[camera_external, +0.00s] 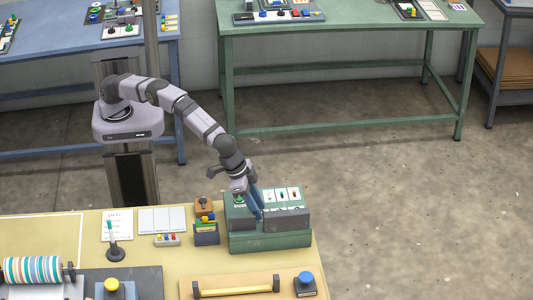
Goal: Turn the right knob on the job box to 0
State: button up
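The green job box (270,242) stands at the right end of the near yellow table. Its top bears several small white cards (281,195) and grey blocks (292,219) along the front. A small green round part (240,200) shows at its left. My gripper (258,211) reaches down over the middle of the box top, with blue fingers pointing down. I cannot tell whether the fingers touch the box or are shut on anything. The right knob and its setting cannot be made out at this size; the gripper covers part of the box top.
Left of the box stand a small holder with coloured cards (206,234) and a block with coloured buttons (168,240). A yellow bar on a board (236,289) and a blue button (306,280) lie in front. The floor to the right is clear.

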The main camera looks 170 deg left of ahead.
jog(key=b+v, duration=0.2)
jog(key=v, duration=0.5)
jog(key=shift+r+b, duration=0.15)
jog(key=shift+b, duration=0.15)
dwell(0.4)
jog(key=shift+d, duration=0.1)
